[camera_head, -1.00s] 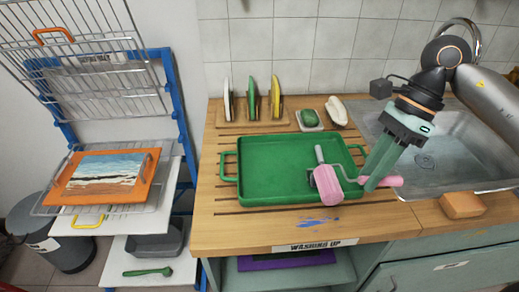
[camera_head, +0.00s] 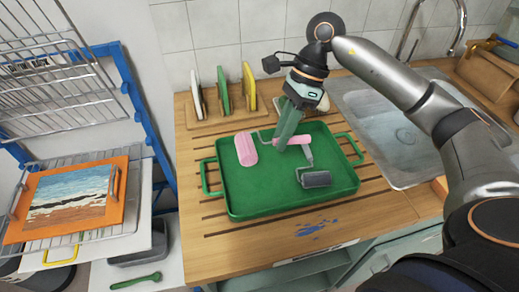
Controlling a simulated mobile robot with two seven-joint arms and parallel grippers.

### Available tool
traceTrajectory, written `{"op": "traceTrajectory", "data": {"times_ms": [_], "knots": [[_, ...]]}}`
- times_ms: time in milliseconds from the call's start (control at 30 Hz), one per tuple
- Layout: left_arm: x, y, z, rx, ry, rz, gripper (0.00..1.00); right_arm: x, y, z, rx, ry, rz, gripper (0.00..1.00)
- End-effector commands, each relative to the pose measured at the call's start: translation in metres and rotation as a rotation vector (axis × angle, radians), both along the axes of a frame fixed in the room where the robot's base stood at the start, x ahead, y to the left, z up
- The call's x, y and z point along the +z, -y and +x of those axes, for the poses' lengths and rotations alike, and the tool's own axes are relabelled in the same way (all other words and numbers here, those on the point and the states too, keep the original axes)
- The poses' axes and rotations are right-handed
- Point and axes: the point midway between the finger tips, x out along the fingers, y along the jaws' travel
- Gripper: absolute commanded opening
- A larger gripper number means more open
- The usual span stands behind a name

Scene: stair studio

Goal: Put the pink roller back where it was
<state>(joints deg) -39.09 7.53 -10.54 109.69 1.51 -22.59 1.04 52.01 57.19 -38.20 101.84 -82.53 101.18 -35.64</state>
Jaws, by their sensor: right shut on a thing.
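The pink roller (camera_head: 246,149) is over the back left part of the green tray (camera_head: 235,204), its pink handle (camera_head: 298,140) pointing right. My right gripper (camera_head: 284,145) reaches down from the back and is shut on that handle. I cannot tell whether the roller touches the tray floor or hangs just above it. A dark grey roller (camera_head: 315,179) lies in the right half of the tray, with its grey handle pointing to the back, close to the pink handle. My left gripper is not in view.
A wooden rack with white, green and yellow boards (camera_head: 223,90) stands behind the tray. The sink (camera_head: 395,125) is at the right. A wire rack holds an orange-framed painting (camera_head: 70,200) at the left. The counter in front of the tray is clear except for blue paint marks.

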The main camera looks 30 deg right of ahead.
Motion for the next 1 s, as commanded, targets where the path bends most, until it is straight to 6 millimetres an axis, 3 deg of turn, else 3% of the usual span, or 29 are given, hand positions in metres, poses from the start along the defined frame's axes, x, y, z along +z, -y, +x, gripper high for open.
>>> {"op": "traceTrajectory", "data": {"times_ms": [100,300,533,700,1000], "knots": [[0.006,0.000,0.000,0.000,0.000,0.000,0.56,-0.022,-0.013,0.016,0.001,-0.003,0.002,0.00],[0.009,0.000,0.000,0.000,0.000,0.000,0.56,-0.046,-0.024,0.032,0.000,0.000,0.002,0.00],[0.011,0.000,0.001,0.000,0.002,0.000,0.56,-0.060,-0.030,0.040,0.001,-0.002,0.002,0.00],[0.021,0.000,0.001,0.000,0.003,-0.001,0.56,-0.085,-0.030,0.040,0.000,-0.003,0.001,0.00],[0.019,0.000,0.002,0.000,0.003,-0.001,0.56,-0.091,-0.029,0.041,0.001,0.003,0.000,0.00]]}}
